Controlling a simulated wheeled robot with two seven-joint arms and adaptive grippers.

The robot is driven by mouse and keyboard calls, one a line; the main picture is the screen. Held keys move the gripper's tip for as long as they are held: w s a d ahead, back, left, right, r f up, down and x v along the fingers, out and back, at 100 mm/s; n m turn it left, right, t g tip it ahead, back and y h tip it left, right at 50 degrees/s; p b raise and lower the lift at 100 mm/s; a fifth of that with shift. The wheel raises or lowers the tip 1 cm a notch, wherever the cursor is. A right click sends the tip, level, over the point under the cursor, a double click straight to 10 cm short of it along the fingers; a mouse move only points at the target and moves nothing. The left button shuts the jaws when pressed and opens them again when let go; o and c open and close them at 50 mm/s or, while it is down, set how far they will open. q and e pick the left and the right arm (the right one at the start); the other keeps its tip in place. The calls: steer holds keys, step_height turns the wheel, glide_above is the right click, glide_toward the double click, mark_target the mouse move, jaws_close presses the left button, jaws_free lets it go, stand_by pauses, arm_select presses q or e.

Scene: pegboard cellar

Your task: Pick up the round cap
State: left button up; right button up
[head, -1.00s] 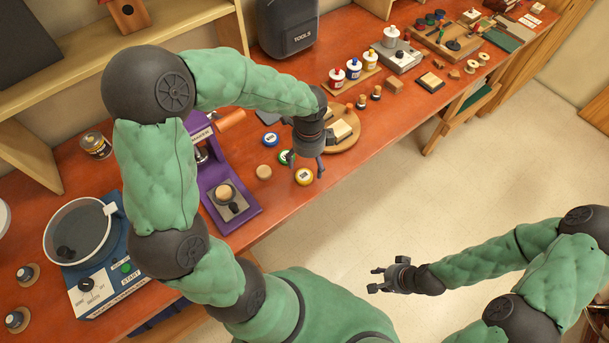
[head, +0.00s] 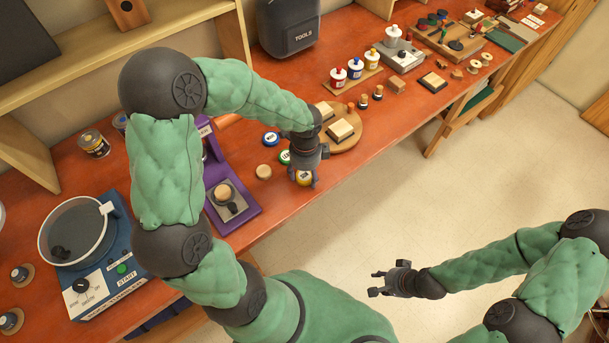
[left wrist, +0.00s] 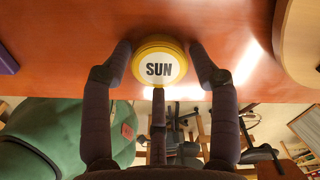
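A round yellow cap with a white top marked SUN (left wrist: 158,66) lies on the red-brown bench close to its front edge. In the head view the cap (head: 304,179) is partly hidden by my left gripper (head: 303,183). In the left wrist view my left gripper (left wrist: 160,62) is open, with one finger on each side of the cap; I cannot tell whether either finger touches it. A blue cap (head: 271,139) and a green cap (head: 284,157), partly hidden, lie behind it. My right gripper (head: 374,283) is open and empty over the floor.
A plain wooden disc (head: 264,171) lies to the left, near a purple press (head: 243,207). A round wooden board (head: 351,136) with blocks is to the right.

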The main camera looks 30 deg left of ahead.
arm_select(q)
steer(key=shift+c, duration=0.7)
